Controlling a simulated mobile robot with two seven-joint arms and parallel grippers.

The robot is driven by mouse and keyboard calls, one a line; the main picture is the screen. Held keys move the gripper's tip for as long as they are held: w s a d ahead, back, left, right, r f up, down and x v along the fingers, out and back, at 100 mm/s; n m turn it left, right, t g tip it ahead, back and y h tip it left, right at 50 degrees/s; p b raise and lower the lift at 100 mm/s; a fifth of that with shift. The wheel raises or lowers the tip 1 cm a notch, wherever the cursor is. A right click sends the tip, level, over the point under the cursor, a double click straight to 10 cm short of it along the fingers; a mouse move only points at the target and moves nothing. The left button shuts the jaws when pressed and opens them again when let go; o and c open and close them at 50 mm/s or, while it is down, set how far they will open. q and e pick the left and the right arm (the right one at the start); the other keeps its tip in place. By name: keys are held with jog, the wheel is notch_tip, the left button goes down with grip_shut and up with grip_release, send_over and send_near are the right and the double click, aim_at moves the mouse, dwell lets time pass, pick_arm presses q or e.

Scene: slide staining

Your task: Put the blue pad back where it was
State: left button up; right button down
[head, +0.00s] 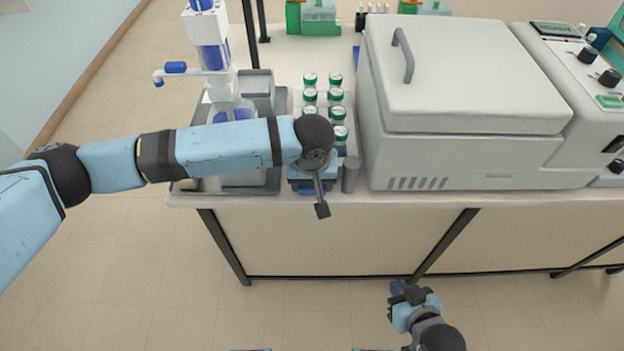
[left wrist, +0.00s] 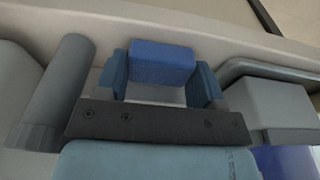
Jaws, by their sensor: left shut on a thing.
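The blue pad (left wrist: 162,62) is a small dark blue block in the left wrist view. It sits between the two blue fingers of my left gripper (head: 306,186), which is shut on it. In the head view this gripper is at the front edge of the bench, and my own wrist hides most of the pad. Whether the pad touches the bench top cannot be told. My right gripper (head: 405,293) hangs empty over the floor in front of the bench; its finger gap is too small to tell.
A grey cylinder (head: 350,175) stands close right of my left gripper. Several green-capped jars (head: 310,95) stand behind it. A grey tray (head: 272,180) with bins lies to the left, with a blue-and-white dispenser (head: 214,58) behind. A large white lidded machine (head: 465,80) fills the right.

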aim_at(312, 189)
pick_arm(q)
jog(key=o, duration=0.8)
jog(key=shift+o, duration=0.2)
jog(key=shift+r, duration=0.1)
notch_tip(312, 189, up, 12)
jog(key=s, duration=0.1)
jog(key=shift+s+p, duration=0.4)
jog(key=shift+d, duration=0.1)
